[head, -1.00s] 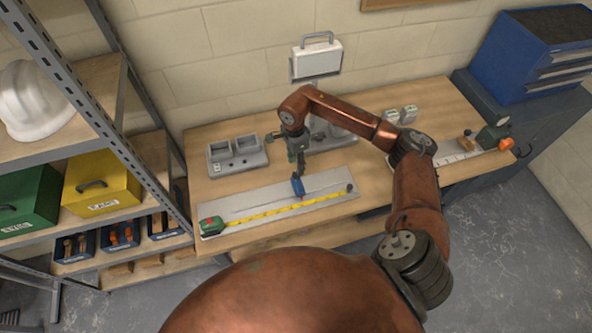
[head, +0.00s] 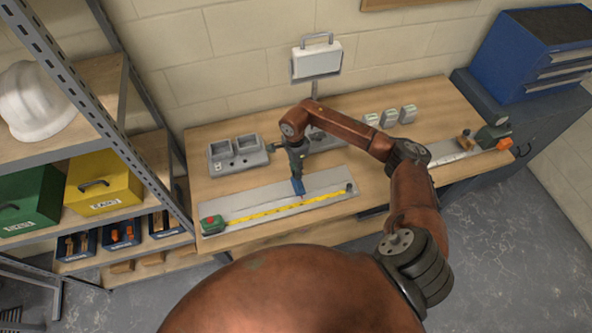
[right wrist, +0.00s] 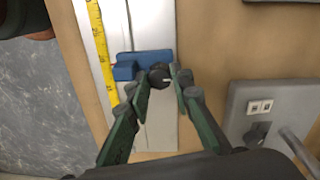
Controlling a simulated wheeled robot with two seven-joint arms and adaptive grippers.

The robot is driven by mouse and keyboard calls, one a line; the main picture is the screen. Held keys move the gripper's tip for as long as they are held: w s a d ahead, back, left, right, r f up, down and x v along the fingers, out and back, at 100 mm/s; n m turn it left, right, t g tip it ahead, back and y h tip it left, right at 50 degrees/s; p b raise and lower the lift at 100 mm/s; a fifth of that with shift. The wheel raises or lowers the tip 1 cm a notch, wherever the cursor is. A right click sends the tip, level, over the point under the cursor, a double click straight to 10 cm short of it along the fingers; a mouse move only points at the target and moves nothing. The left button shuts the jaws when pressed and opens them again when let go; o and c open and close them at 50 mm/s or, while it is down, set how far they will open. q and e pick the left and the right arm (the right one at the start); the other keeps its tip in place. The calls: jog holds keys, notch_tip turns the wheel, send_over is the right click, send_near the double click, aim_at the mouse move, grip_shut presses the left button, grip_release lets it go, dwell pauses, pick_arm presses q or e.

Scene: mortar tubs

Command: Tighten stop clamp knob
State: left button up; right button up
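The blue stop clamp (head: 298,187) sits across the grey metal rail (head: 240,198) on the bench. In the right wrist view the clamp (right wrist: 150,57) lies beside a yellow tape strip and carries a round black knob (right wrist: 160,77). My right gripper (right wrist: 161,75) has its fingertips on both sides of the knob, seemingly against it, with no clear gap. In the head view my right gripper (head: 298,171) points down over the clamp and hides the knob. My left gripper is not in view.
A green tape measure (head: 212,224) sits at the rail's left end, its yellow tape (head: 270,211) along the rail. Another rail (head: 450,153) with a tool lies farther right.

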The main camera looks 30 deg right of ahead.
grip_shut()
jog(key=m+b, duration=0.2)
jog(key=m, duration=0.1)
jog(key=shift+m, duration=0.3)
jog(key=m+b, duration=0.2)
jog(key=m, duration=0.2)
jog(key=shift+m, duration=0.3)
jog(key=m, duration=0.4)
jog(key=shift+d+m+y+b, duration=0.1)
jog(key=shift+m+y+b, duration=0.2)
jog(key=shift+b, duration=0.1)
jog(key=m, duration=0.4)
jog(key=shift+r+m+t, duration=0.1)
jog(key=shift+m+t, duration=0.2)
jog(key=shift+m, duration=0.1)
